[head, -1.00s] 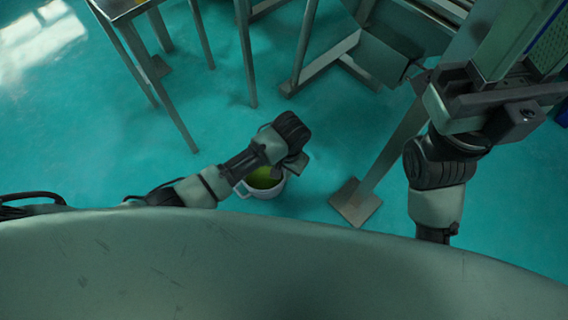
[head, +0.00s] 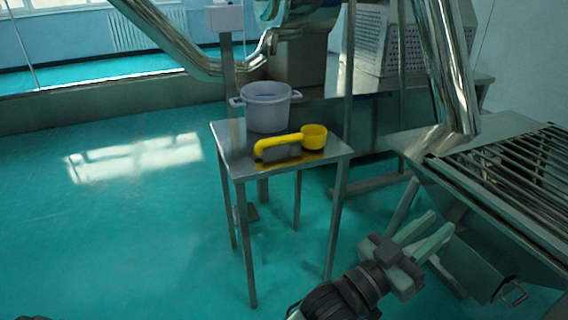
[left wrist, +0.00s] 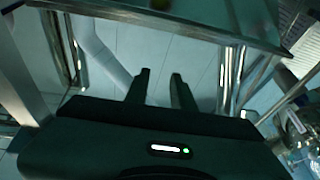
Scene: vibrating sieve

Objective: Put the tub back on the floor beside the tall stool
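A pale grey-white tub (head: 268,108) with side handles stands upright on the steel top of the tall stool (head: 232,150) in the head view. A yellow scoop (head: 290,142) lies in front of it. My left gripper (head: 441,224) is low at the right of the stool, its two pale fingers apart with nothing between them. It also shows in the left wrist view (left wrist: 161,76), with dark fingers apart and empty. The floor tub with yellow-green contents from the earlier head view is not seen now. My right gripper is out of view.
A steel machine with a slatted grate (head: 510,185) stands at the right, close to my left gripper. A perforated box (head: 385,40) and shiny pipes stand behind the stool. The teal floor (head: 110,220) left of the stool is clear.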

